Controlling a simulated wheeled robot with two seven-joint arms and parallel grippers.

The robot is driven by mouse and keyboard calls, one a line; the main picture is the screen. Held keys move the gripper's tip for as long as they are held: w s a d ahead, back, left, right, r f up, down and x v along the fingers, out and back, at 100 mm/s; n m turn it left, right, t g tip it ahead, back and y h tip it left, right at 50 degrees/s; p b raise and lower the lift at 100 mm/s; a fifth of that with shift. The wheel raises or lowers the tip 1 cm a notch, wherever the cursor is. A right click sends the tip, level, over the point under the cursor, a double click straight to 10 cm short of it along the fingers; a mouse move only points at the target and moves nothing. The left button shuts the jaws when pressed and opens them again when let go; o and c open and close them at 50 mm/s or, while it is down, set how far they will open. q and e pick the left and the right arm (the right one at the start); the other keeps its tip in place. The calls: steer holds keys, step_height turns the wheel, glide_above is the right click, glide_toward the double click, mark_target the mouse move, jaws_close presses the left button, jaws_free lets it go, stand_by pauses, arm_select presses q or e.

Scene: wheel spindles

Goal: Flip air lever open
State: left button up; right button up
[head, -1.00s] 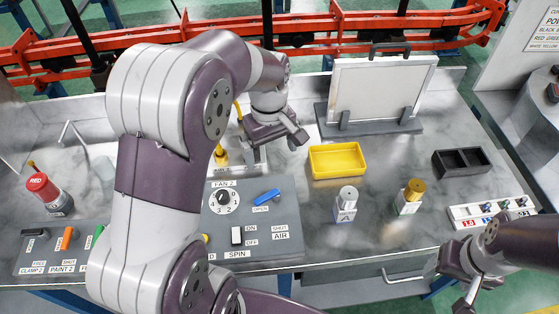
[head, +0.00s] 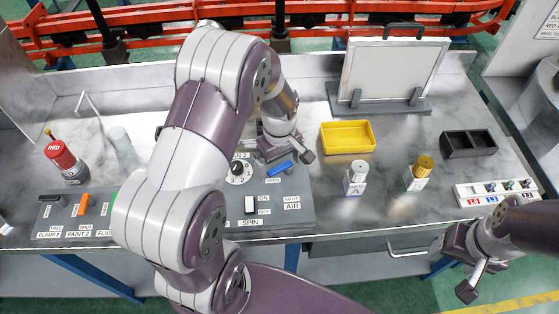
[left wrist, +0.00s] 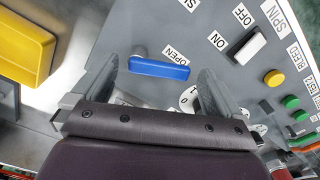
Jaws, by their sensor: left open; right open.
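The blue air lever (head: 279,169) is on the grey control panel (head: 305,213), beside its OPEN label, with the SHUT and AIR labels lower right. In the left wrist view the blue lever (left wrist: 159,68) lies crosswise, close to the OPEN label, ahead of and between my two fingers. My left gripper (head: 285,155) is open just behind the lever; its spread fingers also show in the left wrist view (left wrist: 165,85). I cannot tell whether they touch the lever. My right gripper (head: 468,272) is open and empty by the table's front right edge.
The fan dial (head: 239,170) is left of the lever, partly hidden by my arm. A spin switch (head: 250,204) sits below. A yellow tray (head: 347,137) stands right of the panel, with spindles (head: 355,180) in front. A red-capped bottle (head: 61,157) is far left.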

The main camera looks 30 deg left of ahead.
arm_select(q)
steer(key=shift+w, duration=0.1)
steer(key=c, duration=1)
steer(key=shift+a+r+m+p, duration=0.2)
steer(key=shift+m+p, duration=0.4)
steer(key=shift+m, duration=0.2)
steer(key=shift+w+m+p, duration=0.2)
steer(key=shift+m+p, duration=0.15)
steer(key=shift+m, duration=0.45)
steer(key=m, duration=0.2)
steer(key=shift+w+a+f+m, duration=0.15)
steer(key=shift+w+a+m, duration=0.1)
steer(key=shift+w+m, duration=0.05)
steer(key=o, duration=1)
steer(key=shift+s, duration=0.2)
step_height(320, 180, up, 13)
steer(key=shift+f, duration=0.1)
